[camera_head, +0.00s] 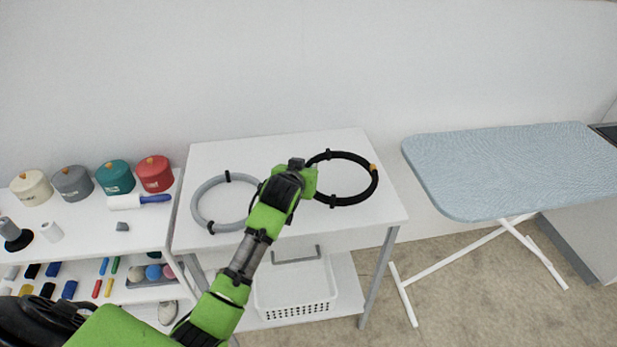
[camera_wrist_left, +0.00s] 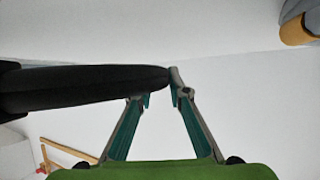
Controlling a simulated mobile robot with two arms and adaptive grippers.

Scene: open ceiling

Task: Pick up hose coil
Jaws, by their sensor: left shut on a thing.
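The black hose coil (camera_head: 352,199), a ring with dark ties and a small orange fitting, is over the right part of the white table (camera_head: 270,150). My left gripper (camera_head: 308,180) is at the coil's left side and is shut on it. In the left wrist view the black hose (camera_wrist_left: 85,88) reaches in from the left to the fingertips (camera_wrist_left: 163,95). Whether the coil touches the tabletop is unclear. A grey hose coil (camera_head: 203,193) lies on the table's left part, partly hidden by my left arm. My right gripper is not in view.
A white basket (camera_head: 300,290) sits on the shelf below. At left, a white shelf unit (camera_head: 85,240) holds several lidded pots, a lint roller (camera_head: 140,201) and small items. At right stands an ironing board (camera_head: 500,165). A wall is behind.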

